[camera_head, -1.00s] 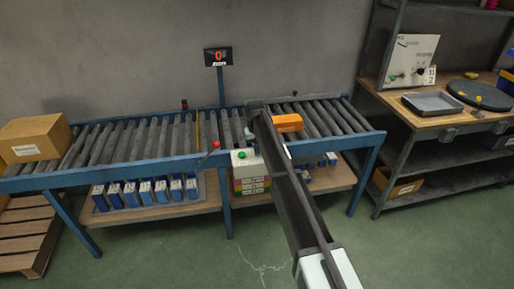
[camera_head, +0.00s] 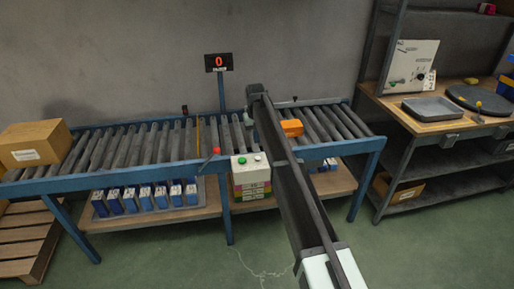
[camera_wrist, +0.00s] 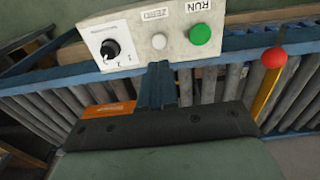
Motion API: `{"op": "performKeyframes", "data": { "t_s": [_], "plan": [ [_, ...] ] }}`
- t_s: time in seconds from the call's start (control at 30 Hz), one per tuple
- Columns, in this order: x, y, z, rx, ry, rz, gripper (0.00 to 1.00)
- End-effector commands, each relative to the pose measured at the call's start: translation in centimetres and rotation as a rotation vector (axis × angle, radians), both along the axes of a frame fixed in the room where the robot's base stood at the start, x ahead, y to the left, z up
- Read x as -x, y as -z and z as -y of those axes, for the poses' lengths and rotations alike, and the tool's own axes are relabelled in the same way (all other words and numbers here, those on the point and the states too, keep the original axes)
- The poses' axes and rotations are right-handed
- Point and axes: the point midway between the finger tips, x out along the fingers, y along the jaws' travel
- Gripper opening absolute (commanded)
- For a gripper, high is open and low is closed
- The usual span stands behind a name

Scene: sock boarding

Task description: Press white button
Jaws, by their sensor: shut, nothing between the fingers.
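The white button (camera_wrist: 158,40) sits on a pale control box (camera_wrist: 135,22), between a black knob (camera_wrist: 110,48) and a green button (camera_wrist: 200,34) labelled RUN. My gripper (camera_wrist: 160,66) is shut and empty, its blue fingers pointing at the box just below the white button in the wrist view. I cannot tell whether the tips touch the panel. In the head view the white button (camera_head: 257,159) shows on top of the control box (camera_head: 245,174), next to the green one. My gripper's fingers cannot be made out there.
A roller conveyor (camera_head: 150,145) with blue rails runs behind the box. An orange box (camera_head: 292,128) lies on it. A display (camera_head: 218,62) reads 0. A cardboard box (camera_head: 35,143) is at far left.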

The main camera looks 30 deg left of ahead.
Motion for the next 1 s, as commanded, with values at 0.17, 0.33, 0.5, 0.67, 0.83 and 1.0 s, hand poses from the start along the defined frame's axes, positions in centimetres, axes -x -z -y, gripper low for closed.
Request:
{"op": "performKeyframes", "data": {
  "t_s": [0.17,0.33,0.5,0.67,0.83,1.0],
  "plan": [
    [0.1,-2.6,0.0,-0.001,0.0,0.001,0.0],
    [0.1,-3.8,0.0,-0.001,0.0,0.001,0.0],
    [0.2,-4.1,0.0,0.0,0.0,0.0,0.0],
    [0.2,-4.1,0.0,-0.001,0.0,0.001,0.0],
    [0.2,-4.0,0.0,-0.001,0.0,0.001,0.0],
    [0.2,-4.0,0.0,-0.001,0.0,0.001,0.0]
  ]
}}
